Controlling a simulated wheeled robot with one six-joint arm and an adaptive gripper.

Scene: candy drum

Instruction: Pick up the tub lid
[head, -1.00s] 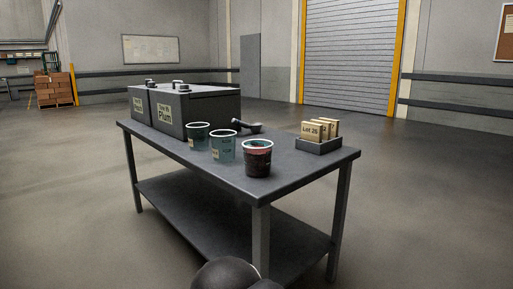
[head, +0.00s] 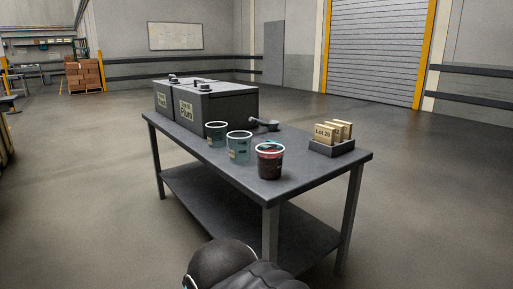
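I cannot make out a separate tub lid in the head view. Three tubs stand upright in a slanting row on the dark table (head: 310,168). The nearest tub (head: 270,164) has a pale rim and holds dark red contents. The middle tub (head: 239,149) and the far tub (head: 216,137) are translucent green and look empty. Whether something flat lies over the nearest tub's top is too small to tell. Part of my own dark arm shows at the bottom edge, in front of the table. My gripper is not in view.
Two dark lidded bins (head: 222,106) with labels stand at the table's far left. A black scoop (head: 264,125) lies behind the tubs. A dark tray (head: 332,149) holds upright tan cards (head: 326,133) at the right. A lower shelf (head: 220,200) is bare. Floor around the table is open.

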